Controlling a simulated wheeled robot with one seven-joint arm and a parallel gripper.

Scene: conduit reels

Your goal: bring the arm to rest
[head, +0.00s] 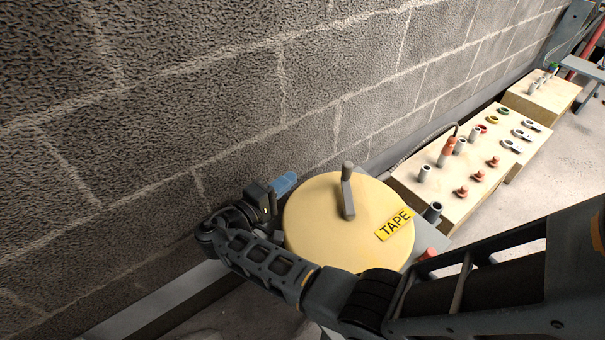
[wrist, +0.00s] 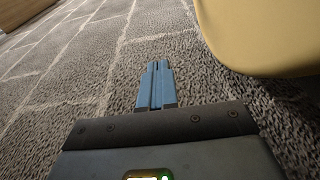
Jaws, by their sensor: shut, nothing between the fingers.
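My gripper (head: 285,183) has blue fingers and sits between the block wall and a round yellow reel (head: 315,225) in the head view. My arm bends around the near left side of the reel. In the wrist view the blue fingers (wrist: 157,82) are closed together with nothing between them. The wall's blocks fill the view behind them. The reel's yellow edge (wrist: 270,35) shows at the upper right, apart from the fingers. The reel has a grey crank handle (head: 348,190) and a yellow TAPE label (head: 394,224).
A wooden bench block (head: 455,205) with several grey, orange and coloured fittings stands right of the reel. A smaller wooden block (head: 545,95) stands beyond it. The grey block wall (head: 200,90) runs close along the left. Bare floor (head: 570,160) shows at the right.

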